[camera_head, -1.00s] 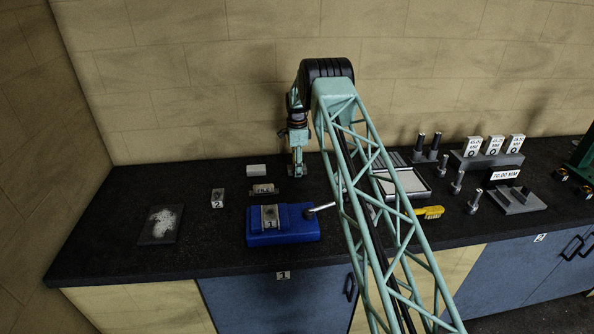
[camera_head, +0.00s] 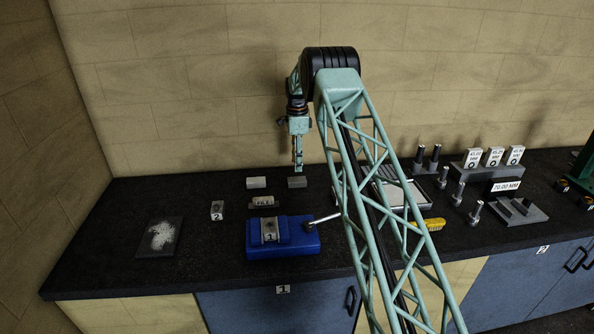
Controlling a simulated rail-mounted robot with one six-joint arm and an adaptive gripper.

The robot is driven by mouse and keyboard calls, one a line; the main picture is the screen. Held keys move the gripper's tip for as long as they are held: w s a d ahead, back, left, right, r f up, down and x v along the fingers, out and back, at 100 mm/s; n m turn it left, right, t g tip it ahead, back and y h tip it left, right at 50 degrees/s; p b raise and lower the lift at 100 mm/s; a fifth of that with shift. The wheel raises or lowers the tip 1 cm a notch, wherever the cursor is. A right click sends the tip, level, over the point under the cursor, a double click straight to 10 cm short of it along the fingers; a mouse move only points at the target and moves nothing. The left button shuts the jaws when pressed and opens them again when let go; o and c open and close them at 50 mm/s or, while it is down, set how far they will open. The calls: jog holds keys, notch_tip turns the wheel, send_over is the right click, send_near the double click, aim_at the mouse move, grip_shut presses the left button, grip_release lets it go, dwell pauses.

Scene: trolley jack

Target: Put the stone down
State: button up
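A dark grey block that looks like the stone (camera_head: 297,183) is at the back of the black bench and appears to lie flat on it. My gripper (camera_head: 298,167) points straight down just above it, its fingertips ending at or near the block's top edge. I see the fingers nearly edge-on, so their opening is hidden, and I cannot tell whether they touch the block. A similar pale block (camera_head: 256,183) lies to its left.
A small labelled block (camera_head: 263,202) lies in front of the pale block. A blue vise (camera_head: 283,242) with a handle stands nearer the front. A block marked 2 (camera_head: 217,210) and a dusty plate (camera_head: 161,237) are left. My arm hides part of a tray (camera_head: 402,192) at right.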

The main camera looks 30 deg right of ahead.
jog(key=shift+r, duration=0.9)
jog(key=shift+r, duration=0.1)
